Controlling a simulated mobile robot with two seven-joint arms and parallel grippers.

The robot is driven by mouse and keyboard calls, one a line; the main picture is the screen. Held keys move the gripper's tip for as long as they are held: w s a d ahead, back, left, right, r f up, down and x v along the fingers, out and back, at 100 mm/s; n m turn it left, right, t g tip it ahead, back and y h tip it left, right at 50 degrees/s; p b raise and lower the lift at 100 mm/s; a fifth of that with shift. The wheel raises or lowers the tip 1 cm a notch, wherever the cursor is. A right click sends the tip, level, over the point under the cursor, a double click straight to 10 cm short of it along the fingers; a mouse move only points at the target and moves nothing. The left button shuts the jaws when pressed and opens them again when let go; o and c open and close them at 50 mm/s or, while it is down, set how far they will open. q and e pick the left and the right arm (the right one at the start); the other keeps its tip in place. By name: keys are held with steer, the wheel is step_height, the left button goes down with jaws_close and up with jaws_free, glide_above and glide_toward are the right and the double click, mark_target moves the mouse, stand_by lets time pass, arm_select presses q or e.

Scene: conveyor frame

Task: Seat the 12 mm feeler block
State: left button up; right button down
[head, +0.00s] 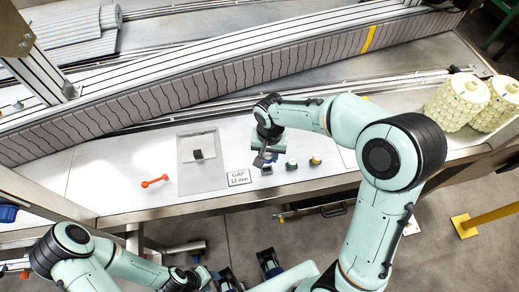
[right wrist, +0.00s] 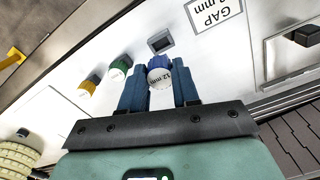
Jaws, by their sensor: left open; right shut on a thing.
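The feeler block (right wrist: 159,78), with a blue cap and a pale face marked 12 mm, is between the blue fingers of my right gripper (right wrist: 159,68), which is shut on it. In the head view, my right gripper (head: 262,160) is over the bench near the row of blocks. A dark square pocket (right wrist: 161,42) lies just beyond the held block in the right wrist view. The card reading GAP 12 mm (head: 238,178) lies left of my right gripper. My left gripper (head: 205,277) is low in the head view, off the bench's front edge.
A green-capped block (head: 291,164) and a yellow-capped block (head: 315,160) stand to the right. A grey plate (head: 203,182) carries a black piece (head: 197,154). An orange tool (head: 155,181) lies further left. The belt (head: 190,95) runs behind; pale rollers (head: 457,102) stand right.

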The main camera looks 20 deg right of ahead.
steer(key=shift+a+r, duration=0.1)
steer(key=shift+a, duration=0.1)
steer(key=shift+d, duration=0.1)
steer(key=shift+f, duration=0.2)
steer(key=shift+f+b, duration=1.6)
steer(key=shift+f, duration=0.5)
steer(key=shift+f, duration=0.25)
steer(key=shift+f+b, duration=0.8)
steer(key=shift+f, duration=0.05)
steer(key=shift+f, duration=0.1)
steer(key=c, duration=0.8)
jaws_free()
